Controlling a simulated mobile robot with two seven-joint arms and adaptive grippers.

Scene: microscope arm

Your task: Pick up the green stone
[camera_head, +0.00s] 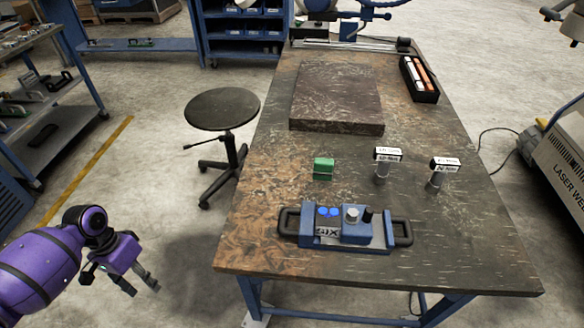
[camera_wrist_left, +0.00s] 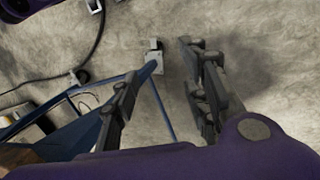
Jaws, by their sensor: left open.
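A green stone (camera_head: 323,168), a small block, sits upright on the worn brown table (camera_head: 250,235) near the middle of its front half. My left gripper (camera_head: 142,288) is off the table at the lower left, over the floor, clear of the stone. Its fingers are apart with nothing between them. The left wrist view shows the same open fingers (camera_wrist_left: 165,105) over concrete floor, with a table leg behind them. The stone does not show in that view. My right gripper is not in view.
A blue device with black handles (camera_head: 345,228) lies in front of the stone. Two labelled stands (camera_head: 387,157) (camera_head: 443,165) are to its right. A stone slab (camera_head: 338,95) and a black box (camera_head: 419,82) lie behind. A stool (camera_head: 222,108) stands left of the table.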

